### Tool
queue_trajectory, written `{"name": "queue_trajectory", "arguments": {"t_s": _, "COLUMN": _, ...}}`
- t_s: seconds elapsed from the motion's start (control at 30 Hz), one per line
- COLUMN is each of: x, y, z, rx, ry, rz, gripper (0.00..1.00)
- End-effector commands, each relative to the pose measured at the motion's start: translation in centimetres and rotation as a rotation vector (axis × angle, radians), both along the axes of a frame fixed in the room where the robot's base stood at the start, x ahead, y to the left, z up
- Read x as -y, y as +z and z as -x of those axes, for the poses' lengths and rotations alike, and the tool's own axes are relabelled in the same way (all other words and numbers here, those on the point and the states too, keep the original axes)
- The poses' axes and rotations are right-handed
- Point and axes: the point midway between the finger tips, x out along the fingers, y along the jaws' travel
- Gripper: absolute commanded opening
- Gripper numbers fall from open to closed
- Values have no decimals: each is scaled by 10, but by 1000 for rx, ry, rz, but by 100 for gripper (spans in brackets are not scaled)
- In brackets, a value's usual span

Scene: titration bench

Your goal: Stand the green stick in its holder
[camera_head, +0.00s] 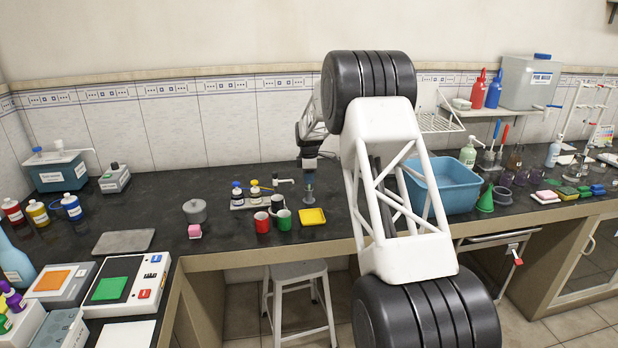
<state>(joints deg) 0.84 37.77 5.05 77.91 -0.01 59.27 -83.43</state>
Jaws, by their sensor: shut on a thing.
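My gripper (309,172) is small and dark in the middle of the view, pointing down above the black bench. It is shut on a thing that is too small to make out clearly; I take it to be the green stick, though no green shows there. A small grey upright piece (309,192) is directly below the gripper. I cannot tell whether it is the holder, or whether it touches what I hold. My large white arm link hides part of the bench to the right.
A grey pot (195,211) is farther left. A blue basin (455,186) stands to the right. Bare bench (150,210) lies at left.

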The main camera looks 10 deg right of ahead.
Motion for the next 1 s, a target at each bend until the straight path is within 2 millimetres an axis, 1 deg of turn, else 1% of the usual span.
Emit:
{"name": "queue_trajectory", "arguments": {"t_s": 0.2, "x": 0, "y": -1, "z": 0, "rx": 0, "ry": 0, "rz": 0, "gripper": 0}}
{"name": "queue_trajectory", "arguments": {"t_s": 0.23, "x": 0, "y": -1, "z": 0, "rx": 0, "ry": 0, "rz": 0, "gripper": 22}}
{"name": "queue_trajectory", "arguments": {"t_s": 0.4, "x": 0, "y": -1, "z": 0, "rx": 0, "ry": 0, "rz": 0, "gripper": 48}}
{"name": "queue_trajectory", "arguments": {"t_s": 0.6, "x": 0, "y": -1, "z": 0, "rx": 0, "ry": 0, "rz": 0, "gripper": 48}}
{"name": "queue_trajectory", "arguments": {"t_s": 0.73, "x": 0, "y": -1, "z": 0, "rx": 0, "ry": 0, "rz": 0, "gripper": 68}}
{"name": "queue_trajectory", "arguments": {"t_s": 0.77, "x": 0, "y": -1, "z": 0, "rx": 0, "ry": 0, "rz": 0, "gripper": 70}}
{"name": "queue_trajectory", "arguments": {"t_s": 1.0, "x": 0, "y": -1, "z": 0, "rx": 0, "ry": 0, "rz": 0, "gripper": 70}}
